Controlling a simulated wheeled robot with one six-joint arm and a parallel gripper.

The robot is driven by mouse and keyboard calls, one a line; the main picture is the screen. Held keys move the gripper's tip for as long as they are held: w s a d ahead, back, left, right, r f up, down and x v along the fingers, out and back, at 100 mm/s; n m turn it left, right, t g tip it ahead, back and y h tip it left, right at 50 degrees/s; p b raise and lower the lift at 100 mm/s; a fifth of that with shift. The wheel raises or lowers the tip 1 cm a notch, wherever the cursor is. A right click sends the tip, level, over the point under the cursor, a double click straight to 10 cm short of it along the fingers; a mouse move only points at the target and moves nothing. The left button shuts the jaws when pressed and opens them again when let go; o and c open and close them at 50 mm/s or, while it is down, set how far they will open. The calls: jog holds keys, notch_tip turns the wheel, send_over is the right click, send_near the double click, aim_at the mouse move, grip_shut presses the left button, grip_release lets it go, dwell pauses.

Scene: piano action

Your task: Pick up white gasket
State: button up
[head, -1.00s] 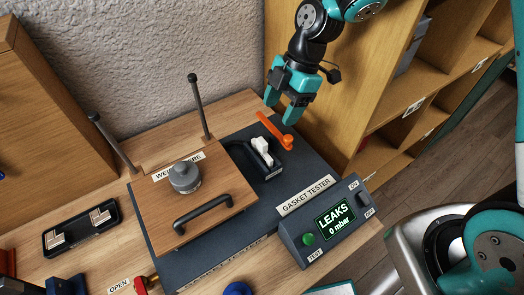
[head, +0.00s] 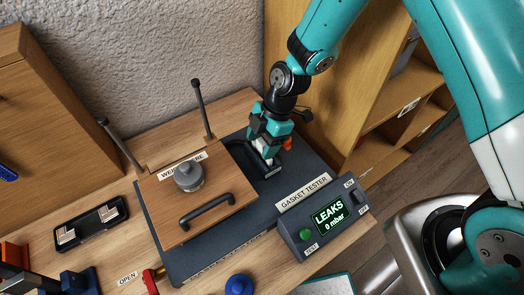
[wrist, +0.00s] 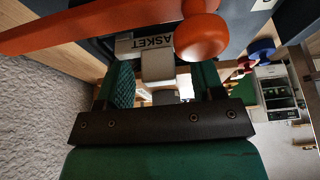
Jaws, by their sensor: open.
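The white gasket (head: 265,157) sits in the dark holder (head: 273,171) on the gasket tester, mostly hidden behind my gripper (head: 266,153) in the head view. In the wrist view the gasket shows as a pale block (wrist: 157,68) between the two fingers of my gripper (wrist: 162,84). The fingers are open, one on each side of it, and I cannot tell whether either touches it. The orange lever (wrist: 110,22) crosses close in front of the wrist camera.
The wooden lid with a handle (head: 200,207) and grey weight (head: 188,177) lies left of my gripper, with upright posts (head: 202,108) behind. The tester's screen (head: 328,216) reads LEAKS, 0 mbar. A black tray (head: 92,226) with two pale L-shaped pieces is at left.

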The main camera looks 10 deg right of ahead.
jog(key=shift+c, duration=0.3)
jog(key=c, duration=1.1)
jog(key=shift+r, duration=0.15)
